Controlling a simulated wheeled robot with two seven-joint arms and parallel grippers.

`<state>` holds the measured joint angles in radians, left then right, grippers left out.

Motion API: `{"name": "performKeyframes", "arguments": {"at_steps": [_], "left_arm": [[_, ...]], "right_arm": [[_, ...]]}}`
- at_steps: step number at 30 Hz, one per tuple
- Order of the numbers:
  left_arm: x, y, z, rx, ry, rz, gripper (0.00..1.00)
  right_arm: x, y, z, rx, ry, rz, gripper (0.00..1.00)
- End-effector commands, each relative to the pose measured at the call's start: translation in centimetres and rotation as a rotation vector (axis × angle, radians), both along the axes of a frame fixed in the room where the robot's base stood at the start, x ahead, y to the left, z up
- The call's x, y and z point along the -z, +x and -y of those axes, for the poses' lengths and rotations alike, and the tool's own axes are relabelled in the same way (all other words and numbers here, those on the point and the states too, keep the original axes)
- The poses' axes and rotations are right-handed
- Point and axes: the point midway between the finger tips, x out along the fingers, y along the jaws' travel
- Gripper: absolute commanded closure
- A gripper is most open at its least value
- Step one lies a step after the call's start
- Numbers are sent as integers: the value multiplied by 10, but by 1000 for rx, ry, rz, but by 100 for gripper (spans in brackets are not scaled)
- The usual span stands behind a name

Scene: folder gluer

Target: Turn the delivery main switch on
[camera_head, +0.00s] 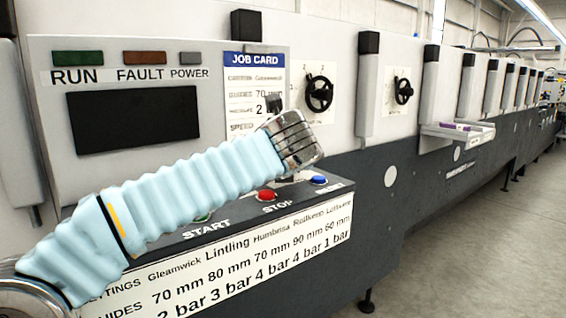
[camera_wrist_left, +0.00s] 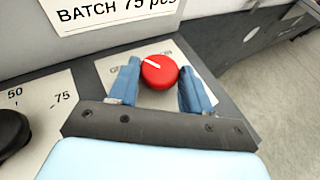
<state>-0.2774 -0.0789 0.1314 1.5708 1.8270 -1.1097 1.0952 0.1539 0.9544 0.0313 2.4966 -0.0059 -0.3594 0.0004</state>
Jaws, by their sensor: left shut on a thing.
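In the left wrist view, a round red knob (camera_wrist_left: 160,72) with a white pointer line sits on a pale label plate. Its pointer is turned to the left side of the picture. My left gripper (camera_wrist_left: 161,82) has its two blue fingers on either side of the knob and is shut on it. The plate's lettering is mostly hidden, so I cannot read whether this is the delivery main switch. In the head view my left gripper (camera_head: 298,140) is over the machine's control panel, and the knob is hidden behind it. My right gripper is not in view.
A red STOP button (camera_head: 267,195) and a blue RESET button (camera_head: 318,180) are just below my left gripper. A black dial (camera_wrist_left: 12,135) is left of the knob. Two black handwheels stand beyond, one nearer (camera_head: 319,93). The floor (camera_head: 470,240) at right is clear.

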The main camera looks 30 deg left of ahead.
Motion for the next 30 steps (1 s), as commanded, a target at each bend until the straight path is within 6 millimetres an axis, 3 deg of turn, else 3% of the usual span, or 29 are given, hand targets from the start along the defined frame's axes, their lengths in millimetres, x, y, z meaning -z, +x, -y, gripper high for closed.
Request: {"name": "performKeyframes", "arguments": {"at_steps": [18,30], "left_arm": [[-1,-4,-11,532,-3,6,82],[-1,-4,-16,705,-1,2,82]], "right_arm": [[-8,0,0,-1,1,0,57],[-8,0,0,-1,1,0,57]]}}
